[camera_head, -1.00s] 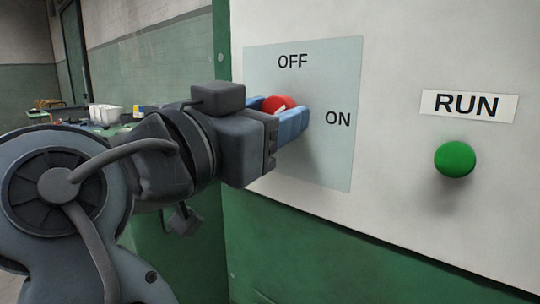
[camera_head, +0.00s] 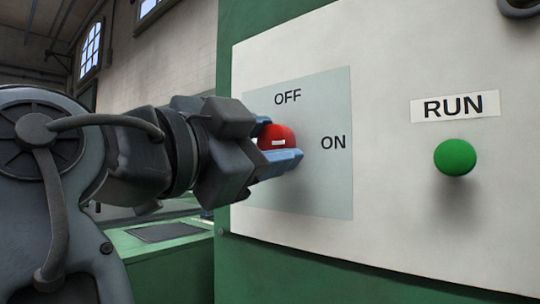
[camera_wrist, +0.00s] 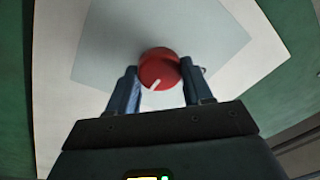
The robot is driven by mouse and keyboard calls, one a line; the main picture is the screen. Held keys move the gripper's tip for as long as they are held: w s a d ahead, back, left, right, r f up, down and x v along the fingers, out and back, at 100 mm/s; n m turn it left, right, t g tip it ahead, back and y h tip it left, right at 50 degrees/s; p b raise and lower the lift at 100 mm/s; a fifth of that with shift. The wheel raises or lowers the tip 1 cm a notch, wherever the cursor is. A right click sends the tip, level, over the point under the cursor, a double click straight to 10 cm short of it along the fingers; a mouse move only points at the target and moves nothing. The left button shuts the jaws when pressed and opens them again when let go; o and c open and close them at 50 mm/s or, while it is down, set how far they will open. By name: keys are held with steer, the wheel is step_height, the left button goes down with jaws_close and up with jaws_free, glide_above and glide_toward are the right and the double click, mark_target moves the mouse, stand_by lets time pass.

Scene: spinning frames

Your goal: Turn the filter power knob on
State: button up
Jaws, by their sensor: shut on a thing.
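The round red knob (camera_head: 277,134) stands out from a pale blue-grey plate (camera_head: 320,190) marked OFF above it and ON to its right. My gripper (camera_head: 276,146) reaches in from the left and is shut on the knob, with one blue finger above and one below. The fingers hide part of the knob's sides.
A green RUN button (camera_head: 455,157) sticks out of the white panel to the right, under a RUN label (camera_head: 455,106). The panel is otherwise flat and clear around the plate. A green bench (camera_head: 165,245) stands lower left.

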stand_by(0.4)
steer(key=o, duration=1)
steer(key=shift+o, duration=0.2)
steer(key=shift+s+a, duration=0.1)
steer(key=p+v, duration=0.1)
steer(key=v, duration=0.6)
steer(key=shift+s+a+p, duration=0.2)
steer(key=shift+s+p, duration=0.05)
steer(key=shift+p, duration=0.05)
steer(key=shift+f, duration=0.1)
